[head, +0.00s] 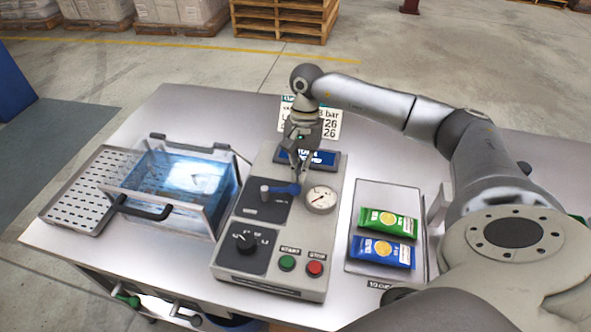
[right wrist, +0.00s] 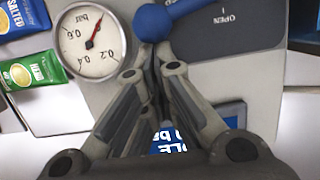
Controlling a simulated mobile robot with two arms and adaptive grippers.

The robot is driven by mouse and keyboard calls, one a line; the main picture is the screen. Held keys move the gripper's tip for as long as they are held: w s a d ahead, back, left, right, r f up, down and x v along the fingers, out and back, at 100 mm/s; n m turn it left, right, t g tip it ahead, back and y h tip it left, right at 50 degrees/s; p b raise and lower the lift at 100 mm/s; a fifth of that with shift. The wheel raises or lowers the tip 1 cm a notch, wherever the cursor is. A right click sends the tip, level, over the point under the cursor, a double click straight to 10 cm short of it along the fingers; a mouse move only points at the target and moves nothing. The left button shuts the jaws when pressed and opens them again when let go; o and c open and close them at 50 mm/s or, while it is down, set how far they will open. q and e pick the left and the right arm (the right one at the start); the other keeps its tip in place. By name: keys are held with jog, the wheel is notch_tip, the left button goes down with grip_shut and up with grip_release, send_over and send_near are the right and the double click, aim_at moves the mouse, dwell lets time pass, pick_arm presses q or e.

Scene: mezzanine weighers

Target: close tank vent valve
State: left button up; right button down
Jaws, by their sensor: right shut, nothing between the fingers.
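The blue vent valve lever (head: 283,189) lies on a dark plate on the grey control panel (head: 235,222), left of the pressure gauge (head: 321,199). In the head view it points right, toward the gauge. In the right wrist view its round blue knob (right wrist: 152,22) shows just beyond my fingertips, with the word OPEN printed beside the lever. My right gripper (head: 297,178) is shut and empty, pointing down at the knob end; I cannot tell whether it touches. The gauge also shows in the right wrist view (right wrist: 90,41). My left gripper is out of view.
A clear tank of blue liquid (head: 215,213) with dark handles and a perforated tray (head: 80,205) stand left of the panel. A black dial (head: 245,241), green button (head: 287,263) and red button (head: 314,268) are at its front. A tray (head: 356,228) with green and blue packets is right.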

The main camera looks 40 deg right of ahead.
jog(key=shift+s+a+m+b, duration=0.25)
jog(key=shift+s+m+b, duration=0.35)
jog(key=shift+s+m, duration=0.45)
jog(key=shift+w, duration=0.1)
